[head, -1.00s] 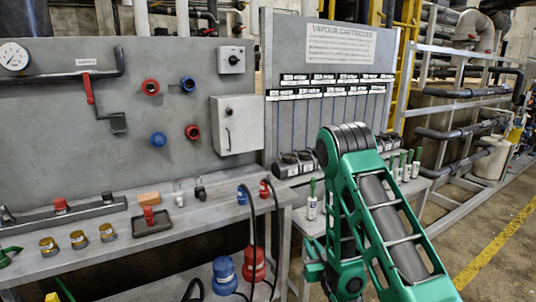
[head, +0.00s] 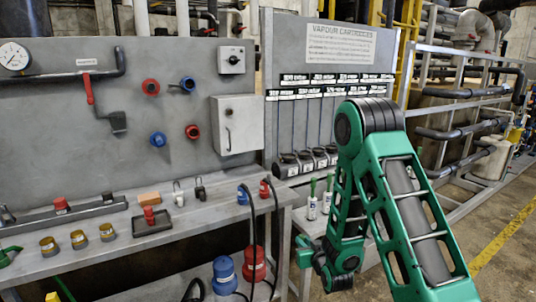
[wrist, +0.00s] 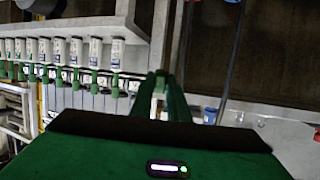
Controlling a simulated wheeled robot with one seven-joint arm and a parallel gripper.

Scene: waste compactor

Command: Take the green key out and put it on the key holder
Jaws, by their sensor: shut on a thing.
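My gripper shows in the wrist view (wrist: 162,98) with its green fingers close together. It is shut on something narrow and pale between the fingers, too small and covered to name. I cannot make out the green key or the key holder for certain in either view. White bottles with green tips (wrist: 60,50) stand in a row at the left of the wrist view, apart from my fingers.
The vapour cartridges board (head: 340,45) stands behind my arm. Two white cartridges with green tops (head: 312,207) stand on the lower bench. The grey workbench (head: 200,225) at the left carries a tray with a red part (head: 150,218) and brass rings (head: 78,240). Cables hang at its right end.

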